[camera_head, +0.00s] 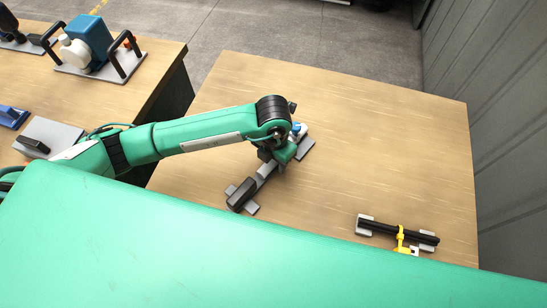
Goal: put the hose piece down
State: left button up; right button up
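My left gripper (268,168) is over the middle of the right-hand table, at a low fixture with grey plates (307,149). A short dark piece (241,193), which may be the hose piece, shows at the fixture's lower-left end, beside the gripper. The wrist hides the fingertips and the middle of the fixture, so I cannot tell whether the fingers are shut on it. A small blue and white part (299,129) shows just behind the wrist. My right gripper is not in view.
A black bar-like piece (385,229) with a yellow part (400,238) lies across grey rests at the right-hand table's front right. A blue and white pump (86,42) stands on the left table. The right-hand table's (400,130) back and right are clear. A grey wall (500,120) stands at right.

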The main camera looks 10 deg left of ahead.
pick_arm(q)
jog(key=shift+o, duration=0.3)
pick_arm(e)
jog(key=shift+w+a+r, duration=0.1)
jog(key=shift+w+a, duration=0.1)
pick_arm(q)
jog(key=shift+r, duration=0.15)
notch_tip(320, 180, up, 5)
jog(key=shift+r, duration=0.1)
notch_tip(320, 180, up, 7)
jog(key=b, duration=0.1)
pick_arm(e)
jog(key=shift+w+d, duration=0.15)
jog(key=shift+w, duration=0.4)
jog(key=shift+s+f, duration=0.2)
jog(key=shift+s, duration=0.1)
